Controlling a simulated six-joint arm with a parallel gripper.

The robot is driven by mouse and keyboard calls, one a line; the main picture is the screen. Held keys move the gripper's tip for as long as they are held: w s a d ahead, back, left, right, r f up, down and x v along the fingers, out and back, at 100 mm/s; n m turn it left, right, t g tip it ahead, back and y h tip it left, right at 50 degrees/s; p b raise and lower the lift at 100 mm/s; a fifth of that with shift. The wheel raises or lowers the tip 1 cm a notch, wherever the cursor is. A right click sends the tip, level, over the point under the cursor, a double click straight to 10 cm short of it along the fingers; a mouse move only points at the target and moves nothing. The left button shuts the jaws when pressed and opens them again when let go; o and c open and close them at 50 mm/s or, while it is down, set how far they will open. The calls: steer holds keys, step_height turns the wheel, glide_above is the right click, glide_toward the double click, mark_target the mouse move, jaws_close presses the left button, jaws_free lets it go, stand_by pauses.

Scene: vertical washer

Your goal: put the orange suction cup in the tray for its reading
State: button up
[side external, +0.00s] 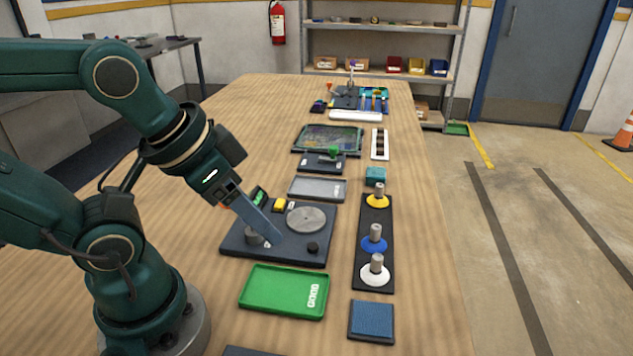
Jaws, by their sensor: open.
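My gripper (272,238) is open, its grey-blue fingers slanting down over a dark test station (290,257). The fingers end beside a short metal cylinder (253,238) and a round metal plate (306,219); I cannot tell whether they touch anything. A small orange patch (224,206) shows just left of the gripper, mostly hidden; I cannot tell whether it is the orange suction cup. A black rack (374,218) holds a yellow cup (378,199), a blue cup (374,243) and a white cup (376,273). A green tray (270,291) marked GOOD looks empty.
The station has a green display (259,196), a yellow button (280,204) and a black knob (313,248). A grey tray (317,188) lies behind it. A blue pad (371,321) lies front right. Other fixtures fill the far table; its right edge is clear.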

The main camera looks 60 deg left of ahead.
steer(key=shift+s, duration=0.1)
steer(key=w+a+r+m+g+y, duration=0.1)
steer(key=w+a+m+g+y, duration=0.3)
steer(key=a, duration=0.5)
steer(key=w+a+m+g+y, duration=0.4)
steer(key=a, duration=0.5)
steer(key=a+f+m+g+y, duration=0.1)
steer(key=a+f, duration=0.1)
steer(key=f, duration=0.2)
steer(key=a+f+m+g+y, duration=0.1)
steer(key=a+f+g, duration=0.1)
steer(key=a+f, duration=0.1)
steer(key=a+f+m+g+y, duration=0.1)
steer(key=a+f+g, duration=0.1)
steer(key=f, duration=0.4)
steer(key=shift+w+a+f, duration=0.1)
steer(key=shift+w+a, duration=0.2)
steer(key=shift+a, duration=0.1)
steer(key=shift+s+a+f, duration=0.1)
steer(key=shift+s+f, duration=0.05)
steer(key=shift+f, duration=0.05)
steer(key=shift+x, duration=2.5)
